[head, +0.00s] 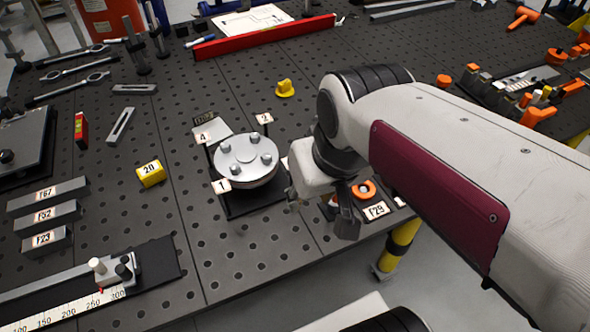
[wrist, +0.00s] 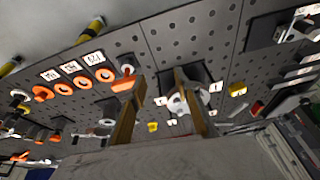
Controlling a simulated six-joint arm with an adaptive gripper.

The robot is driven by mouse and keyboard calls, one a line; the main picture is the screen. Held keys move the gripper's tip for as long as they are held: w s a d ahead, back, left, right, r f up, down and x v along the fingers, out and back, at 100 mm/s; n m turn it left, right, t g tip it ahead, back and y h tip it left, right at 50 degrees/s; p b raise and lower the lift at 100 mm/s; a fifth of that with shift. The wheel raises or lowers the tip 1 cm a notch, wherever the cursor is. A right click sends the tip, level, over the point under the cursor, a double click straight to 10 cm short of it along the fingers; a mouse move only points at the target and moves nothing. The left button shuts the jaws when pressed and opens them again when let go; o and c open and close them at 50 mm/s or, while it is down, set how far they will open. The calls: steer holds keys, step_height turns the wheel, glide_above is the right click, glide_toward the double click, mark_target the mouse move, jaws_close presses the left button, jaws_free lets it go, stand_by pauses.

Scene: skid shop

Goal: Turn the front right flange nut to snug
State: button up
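The round silver flange (head: 246,160) sits on a dark square base in the middle of the bench. Several nuts stand on its top face; the one toward the front right (head: 266,158) is in plain view, and its tightness cannot be told. Number tags 1, 2 and 4 stand around the flange. My gripper (head: 322,212) is to the right of the flange, apart from it, partly hidden by my wrist. In the wrist view my gripper (wrist: 158,73) has its two fingers spread with nothing between them. The flange (wrist: 192,101) shows there partly behind the right finger.
An orange ring (head: 364,190) and number cards lie just right of my gripper. A yellow block marked 20 (head: 151,174) is left of the flange. A yellow part (head: 285,89) and a red bar (head: 265,37) lie behind. The bench in front of the flange is clear.

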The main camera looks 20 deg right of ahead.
steer(key=shift+n+t, duration=0.5)
steer(key=shift+t, duration=0.3)
steer(key=shift+s+a+r, duration=0.25)
steer(key=shift+s+r, duration=0.1)
steer(key=shift+s, duration=0.25)
steer(key=shift+s+a+r, duration=0.3)
steer(key=shift+s, duration=0.3)
steer(key=shift+s+a+r, duration=0.25)
steer(key=shift+s+r, duration=0.1)
steer(key=shift+s, duration=0.25)
